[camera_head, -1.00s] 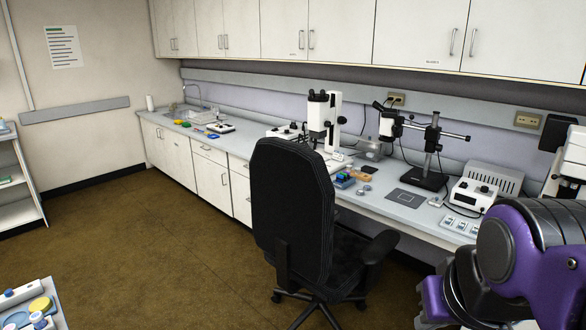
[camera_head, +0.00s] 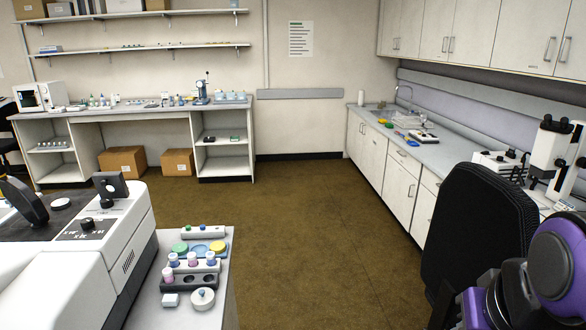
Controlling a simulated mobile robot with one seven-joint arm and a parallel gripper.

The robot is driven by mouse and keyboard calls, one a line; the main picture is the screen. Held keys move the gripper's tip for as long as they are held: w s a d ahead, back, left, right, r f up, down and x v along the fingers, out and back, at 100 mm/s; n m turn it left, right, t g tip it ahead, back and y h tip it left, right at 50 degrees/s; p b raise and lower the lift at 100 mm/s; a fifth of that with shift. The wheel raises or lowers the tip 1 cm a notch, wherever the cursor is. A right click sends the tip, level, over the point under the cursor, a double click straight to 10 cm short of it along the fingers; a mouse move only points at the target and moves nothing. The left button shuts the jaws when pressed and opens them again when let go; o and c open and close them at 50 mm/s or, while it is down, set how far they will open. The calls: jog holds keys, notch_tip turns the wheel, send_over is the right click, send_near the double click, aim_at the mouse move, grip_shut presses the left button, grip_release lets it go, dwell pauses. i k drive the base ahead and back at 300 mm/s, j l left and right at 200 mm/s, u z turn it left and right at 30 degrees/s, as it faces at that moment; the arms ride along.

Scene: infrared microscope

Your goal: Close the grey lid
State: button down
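I cannot make out a grey lid for certain in this view. A small round pale pot with a knobbed top (camera_head: 203,298) stands at the front of the near bench. A large white instrument (camera_head: 92,245) with a black control panel is beside it to the left, and the left edge of the picture cuts it off. Purple and black links of my arm show at the lower right. My gripper's fingers do not show.
A black office chair (camera_head: 478,245) stands at the right, by the long counter (camera_head: 433,155). The near bench (camera_head: 150,312) holds a dark rack (camera_head: 190,283) of small bottles. Brown floor (camera_head: 300,230) lies open between them. Shelved benches line the back wall.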

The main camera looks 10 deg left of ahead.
aim_at(115, 178)
jog(key=i+u, duration=0.2)
jog(key=u, duration=0.15)
jog(key=i+l+u, duration=0.15)
jog(key=u, duration=0.2)
jog(key=i+l+u, duration=0.15)
jog(key=u, duration=0.2)
